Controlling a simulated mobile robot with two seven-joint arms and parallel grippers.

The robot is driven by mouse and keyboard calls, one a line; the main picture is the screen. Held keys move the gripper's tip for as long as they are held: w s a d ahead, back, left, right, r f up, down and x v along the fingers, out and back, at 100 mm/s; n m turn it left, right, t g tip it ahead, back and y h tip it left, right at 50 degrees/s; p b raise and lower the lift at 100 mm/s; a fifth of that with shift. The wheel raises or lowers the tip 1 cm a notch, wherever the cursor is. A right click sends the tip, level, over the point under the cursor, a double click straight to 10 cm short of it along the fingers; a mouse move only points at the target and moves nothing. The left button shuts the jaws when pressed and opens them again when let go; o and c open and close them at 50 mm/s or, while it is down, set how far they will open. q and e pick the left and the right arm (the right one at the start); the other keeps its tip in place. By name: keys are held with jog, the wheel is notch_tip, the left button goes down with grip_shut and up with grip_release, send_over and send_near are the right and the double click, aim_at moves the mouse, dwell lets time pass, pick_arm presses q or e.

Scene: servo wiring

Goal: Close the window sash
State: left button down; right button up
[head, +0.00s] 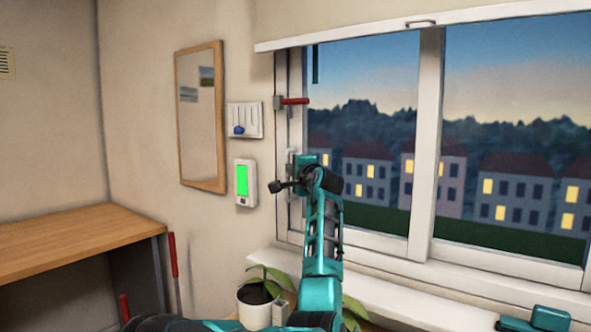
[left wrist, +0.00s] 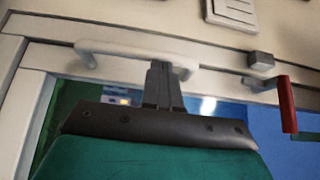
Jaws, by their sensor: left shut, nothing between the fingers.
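The window sash (head: 428,130) is white-framed, with glass panes showing dusk houses. I cannot tell how far open it stands. A white bar handle (left wrist: 125,53) is on the white frame in the left wrist view; in the head view it is mostly behind my arm. My left gripper (left wrist: 160,66) is shut and empty. Its dark fingertips overlap the handle near its right end; I cannot tell whether they touch it. In the head view the left gripper (head: 290,186) is at the window's left jamb. A red lever (head: 294,101) sits above it, and also shows in the left wrist view (left wrist: 286,105).
A white sill (head: 400,296) runs below the window. A potted plant (head: 255,293) stands below my left arm. A green-screened wall panel (head: 243,181), a switch plate (head: 244,120) and a mirror (head: 200,118) are on the left wall. A wooden desk (head: 70,238) is at far left.

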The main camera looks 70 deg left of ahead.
pick_arm(q)
jog(key=shift+s+r, duration=0.15)
jog(key=shift+r, duration=0.05)
jog(key=d, duration=1.3)
jog(key=shift+f+b, duration=0.2)
jog(key=shift+b, duration=0.25)
jog(key=shift+s, duration=0.1)
